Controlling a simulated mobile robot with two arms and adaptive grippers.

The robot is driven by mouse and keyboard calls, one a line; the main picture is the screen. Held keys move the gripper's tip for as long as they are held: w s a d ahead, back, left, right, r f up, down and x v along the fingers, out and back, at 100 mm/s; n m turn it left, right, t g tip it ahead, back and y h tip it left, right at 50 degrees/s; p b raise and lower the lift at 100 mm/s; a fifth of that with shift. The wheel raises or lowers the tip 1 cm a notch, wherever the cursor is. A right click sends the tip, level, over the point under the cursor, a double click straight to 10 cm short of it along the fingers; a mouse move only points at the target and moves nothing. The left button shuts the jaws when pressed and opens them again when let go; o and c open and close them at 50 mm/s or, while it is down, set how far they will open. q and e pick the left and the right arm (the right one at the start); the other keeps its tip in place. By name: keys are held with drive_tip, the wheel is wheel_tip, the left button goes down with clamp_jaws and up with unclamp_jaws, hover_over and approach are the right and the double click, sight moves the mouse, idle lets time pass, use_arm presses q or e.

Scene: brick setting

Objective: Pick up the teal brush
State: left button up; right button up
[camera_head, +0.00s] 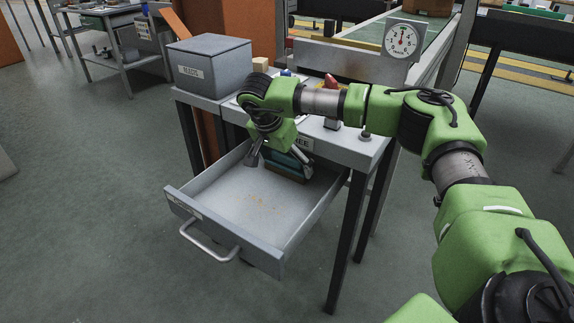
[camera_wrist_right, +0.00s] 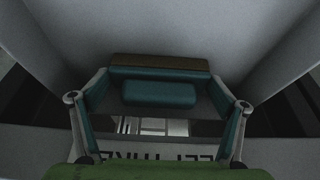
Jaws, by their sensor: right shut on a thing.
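The teal brush (camera_head: 287,167) is at the back of the open grey drawer (camera_head: 240,205), partly hidden by my right gripper (camera_head: 277,157). In the right wrist view the brush (camera_wrist_right: 160,93) shows a teal body with a brown strip along its far edge. My right gripper (camera_wrist_right: 160,88) has one finger on each side of the brush and is shut on it. I cannot tell whether the brush touches the drawer floor. My left gripper is not in view.
The drawer hangs out of a grey workbench (camera_head: 350,150). The front of the drawer is bare but for small crumbs.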

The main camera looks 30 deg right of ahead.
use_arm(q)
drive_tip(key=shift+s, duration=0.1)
use_arm(e)
drive_tip(key=shift+r, duration=0.15)
drive_tip(key=shift+s+a+r+p, duration=0.2)
drive_tip(key=shift+a+r+p, duration=0.15)
drive_tip(key=shift+a+r, duration=0.25)
drive_tip(key=s+a, duration=0.1)
drive_tip(key=a, duration=0.3)
drive_tip(key=s+a, duration=0.1)
drive_tip(key=a, duration=0.1)
drive_tip(key=shift+s+a+f+p, duration=0.1)
drive_tip(key=shift+s+p, duration=0.2)
drive_tip(key=shift+p, duration=0.05)
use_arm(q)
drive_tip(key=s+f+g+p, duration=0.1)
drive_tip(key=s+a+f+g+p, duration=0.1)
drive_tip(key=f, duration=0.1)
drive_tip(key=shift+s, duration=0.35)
use_arm(e)
wheel_tip(320, 180, up, 14)
drive_tip(key=shift+f, duration=0.15)
drive_tip(key=shift+o, duration=1.1)
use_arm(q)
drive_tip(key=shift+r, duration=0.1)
use_arm(e)
drive_tip(key=shift+a, duration=0.1)
